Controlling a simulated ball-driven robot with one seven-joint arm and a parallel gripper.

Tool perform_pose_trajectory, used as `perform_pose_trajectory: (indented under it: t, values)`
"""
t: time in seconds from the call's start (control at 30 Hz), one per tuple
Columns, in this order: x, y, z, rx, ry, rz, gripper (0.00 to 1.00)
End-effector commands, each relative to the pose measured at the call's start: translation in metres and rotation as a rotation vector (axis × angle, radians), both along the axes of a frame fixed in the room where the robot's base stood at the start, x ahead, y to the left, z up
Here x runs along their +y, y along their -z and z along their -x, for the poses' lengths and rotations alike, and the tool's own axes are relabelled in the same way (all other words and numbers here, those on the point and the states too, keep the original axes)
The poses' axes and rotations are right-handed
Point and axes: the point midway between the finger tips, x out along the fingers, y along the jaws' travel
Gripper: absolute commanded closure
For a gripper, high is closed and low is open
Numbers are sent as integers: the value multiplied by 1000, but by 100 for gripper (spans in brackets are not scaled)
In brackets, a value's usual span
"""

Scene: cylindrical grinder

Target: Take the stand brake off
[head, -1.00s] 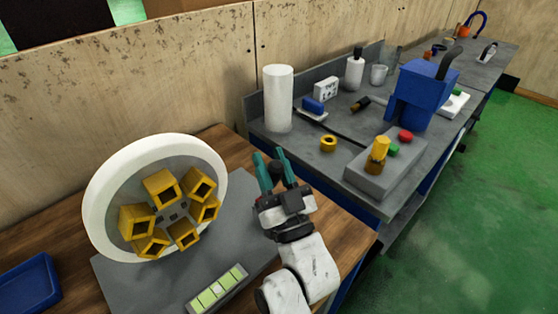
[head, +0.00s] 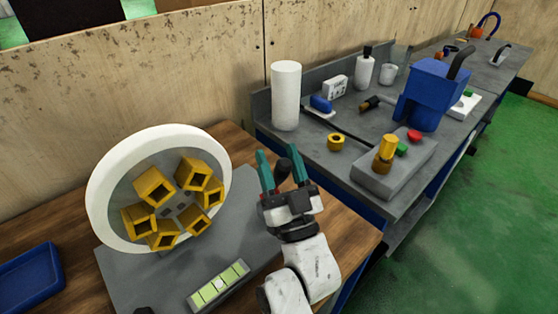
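My gripper (head: 280,163) has two teal fingers that stand apart. To the left, a white-rimmed round wheel (head: 104,189) carries several yellow hollow blocks (head: 153,187) in a ring. It stands tilted on a grey plate (head: 117,277). No part is clearly marked as the brake.
A green-celled strip (head: 218,286) lies on the plate's front. A blue tray (head: 28,279) is at the left. The grey bench on the right holds a white cylinder (head: 286,95), a yellow ring (head: 336,142) and a button box (head: 382,178). Green floor (head: 480,225) is clear at the right.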

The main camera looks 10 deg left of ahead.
Motion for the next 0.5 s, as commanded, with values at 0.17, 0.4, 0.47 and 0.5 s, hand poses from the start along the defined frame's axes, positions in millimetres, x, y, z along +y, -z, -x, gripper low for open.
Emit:
perform_pose_trajectory:
  t: [0.17, 0.4, 0.47, 0.5]
  values:
    - [0, 0, 0, 0, 0, 0, 47]
    - [-9, 9, 14, 2, 0, -1, 47]
    - [-15, 9, 24, 2, 0, -1, 47]
    - [-19, 10, 31, 2, 1, -1, 47]
